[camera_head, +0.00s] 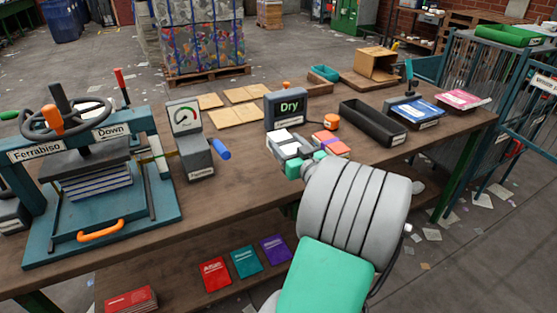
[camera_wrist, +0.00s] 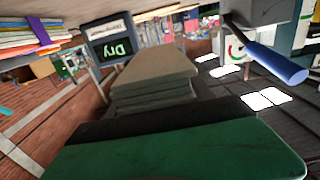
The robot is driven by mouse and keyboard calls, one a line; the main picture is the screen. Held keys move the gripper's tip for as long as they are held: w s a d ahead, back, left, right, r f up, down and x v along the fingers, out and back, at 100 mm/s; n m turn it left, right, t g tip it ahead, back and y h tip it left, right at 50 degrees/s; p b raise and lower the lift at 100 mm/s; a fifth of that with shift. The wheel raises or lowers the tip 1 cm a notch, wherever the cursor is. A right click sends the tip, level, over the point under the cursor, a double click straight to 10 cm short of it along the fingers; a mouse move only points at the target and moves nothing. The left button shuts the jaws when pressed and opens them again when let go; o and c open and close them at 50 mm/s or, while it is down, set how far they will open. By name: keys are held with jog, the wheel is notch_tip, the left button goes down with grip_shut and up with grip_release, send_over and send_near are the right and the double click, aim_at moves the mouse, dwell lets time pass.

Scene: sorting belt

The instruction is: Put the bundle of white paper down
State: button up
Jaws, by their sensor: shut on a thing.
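My gripper (camera_head: 290,147) is over the middle of the workbench, in front of the dark device reading "Dry" (camera_head: 287,110). In the wrist view, a pale stack of paper (camera_wrist: 152,82), the bundle, sits against the dark pad of my green finger (camera_wrist: 190,150). My gripper is shut on it. In the head view, the bundle shows as a small whitish block (camera_head: 281,136) at the fingertips, partly hidden by my gripper. I cannot tell whether its underside touches the bench. An orange bundle (camera_head: 331,142) lies just to the right.
A black tray (camera_head: 373,123) stands to the right, with blue (camera_head: 417,110) and pink (camera_head: 462,100) stacks beyond. A gauge device (camera_head: 190,140) with a blue handle and a teal press (camera_head: 100,185) stand left. Cardboard sheets (camera_head: 236,115) lie behind. Bare wood shows between gauge and gripper.

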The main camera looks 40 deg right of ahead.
jog(key=w+d+f, duration=0.1)
jog(key=f, duration=0.1)
jog(key=w+f, duration=0.2)
jog(key=w+d+f, duration=0.1)
jog(key=shift+w+d+f+b, duration=0.3)
jog(key=shift+f, duration=0.1)
notch_tip(320, 180, down, 3)
jog(key=shift+w+d+r, duration=0.1)
jog(key=shift+w, duration=0.05)
jog(key=shift+f, duration=0.25)
jog(key=shift+f, duration=0.1)
jog(key=shift+f+b, duration=0.1)
jog(key=shift+b, duration=0.3)
jog(key=o, duration=1.7)
